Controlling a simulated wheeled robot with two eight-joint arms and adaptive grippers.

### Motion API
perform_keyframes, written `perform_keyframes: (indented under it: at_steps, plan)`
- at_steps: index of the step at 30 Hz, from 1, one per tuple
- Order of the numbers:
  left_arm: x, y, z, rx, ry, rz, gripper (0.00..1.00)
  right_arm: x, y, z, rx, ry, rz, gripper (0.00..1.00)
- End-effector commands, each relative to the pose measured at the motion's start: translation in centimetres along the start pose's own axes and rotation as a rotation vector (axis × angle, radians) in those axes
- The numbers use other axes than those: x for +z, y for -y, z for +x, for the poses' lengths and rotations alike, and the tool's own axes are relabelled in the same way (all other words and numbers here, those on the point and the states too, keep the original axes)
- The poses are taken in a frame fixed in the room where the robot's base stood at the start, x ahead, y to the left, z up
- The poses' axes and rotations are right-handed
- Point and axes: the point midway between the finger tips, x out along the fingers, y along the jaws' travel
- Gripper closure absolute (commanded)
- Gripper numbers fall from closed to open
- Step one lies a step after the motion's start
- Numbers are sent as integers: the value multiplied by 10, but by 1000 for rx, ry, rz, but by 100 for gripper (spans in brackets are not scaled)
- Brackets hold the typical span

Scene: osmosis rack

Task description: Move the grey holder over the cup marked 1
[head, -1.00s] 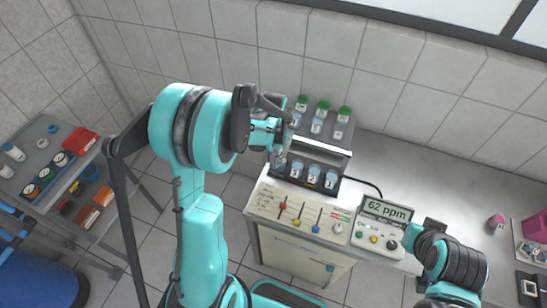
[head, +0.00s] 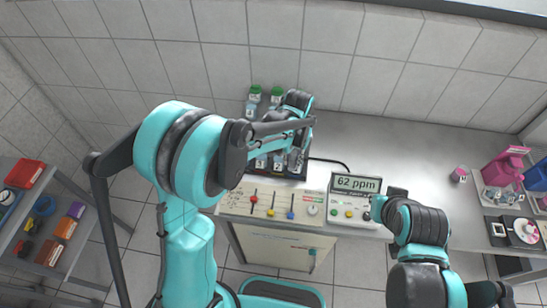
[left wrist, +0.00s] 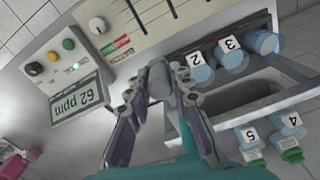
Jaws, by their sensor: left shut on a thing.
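My left gripper (left wrist: 160,88) is shut on a grey rounded piece (left wrist: 159,78), which looks like the grey holder. One cup is marked 2 (left wrist: 198,68), one is marked 3 (left wrist: 233,56), and a third blue cup (left wrist: 263,42) shows no readable number. No mark 1 can be read, and the gripper may hide a cup. In the head view, my left gripper (head: 297,122) is above the rack (head: 297,168) and covers part of it.
Pink items (head: 502,168) lie right. The counter between is mostly clear.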

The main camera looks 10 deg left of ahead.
Motion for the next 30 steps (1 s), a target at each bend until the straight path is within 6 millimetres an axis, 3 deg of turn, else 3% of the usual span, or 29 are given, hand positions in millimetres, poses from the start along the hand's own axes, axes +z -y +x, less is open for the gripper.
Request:
perform_keyframes:
  at_steps: [6, 17, 18, 20, 30]
  plan:
    - [-4, -19, 0, 1, 1, 2, 100, 2, 0, 2, 0, 0, 0, 100]
    - [-6, -22, 0, 4, 0, 2, 100, 2, 0, 2, 0, 0, 0, 100]
    - [-6, -22, 0, 4, 0, 2, 76, 2, 0, 2, 0, 0, 0, 100]
    - [-6, -22, 0, 4, 0, 2, 61, 2, 0, 2, 0, 0, 0, 100]
    - [-6, -21, -2, 1, 0, 0, 58, 2, 0, 2, 0, 0, 0, 100]
